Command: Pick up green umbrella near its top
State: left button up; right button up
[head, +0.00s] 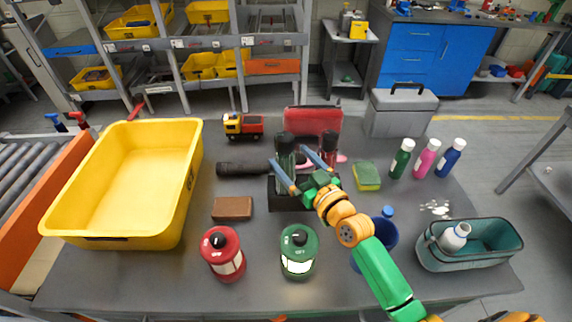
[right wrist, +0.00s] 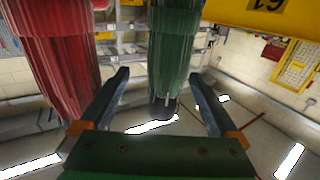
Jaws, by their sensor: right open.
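The green umbrella (head: 285,158) is folded and stands upright in a dark holder (head: 289,196) at the middle of the table. A red umbrella (head: 329,146) stands to its right in the head view. My right gripper (head: 287,155) is open, with its fingers pointing at the green umbrella. In the right wrist view, the green umbrella (right wrist: 173,50) appears between the spread fingers of the gripper (right wrist: 159,76), with gaps on both sides. I cannot tell whether the fingertips reach around it. The red umbrella (right wrist: 62,55) is left of them there. My left gripper is out of view.
A yellow bin (head: 125,238) stands at left, with a brown block (head: 232,208) beside it. Red (head: 222,253) and green (head: 298,252) lanterns stand in front.

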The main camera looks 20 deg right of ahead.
jog(key=shift+w+a+r, duration=0.2)
jog(key=shift+w+r, duration=0.05)
jog(key=shift+w, duration=0.1)
jog(key=x, duration=0.3)
jog(key=shift+w+a+r+p, duration=0.2)
jog(key=shift+w+a+p, duration=0.1)
jog(key=shift+a, duration=0.15)
jog(key=shift+w+f, duration=0.2)
jog(key=shift+w, duration=0.25)
jog(key=shift+s+r, duration=0.1)
jog(key=shift+s, duration=0.1)
jog(key=c, duration=0.7)
grip_shut()
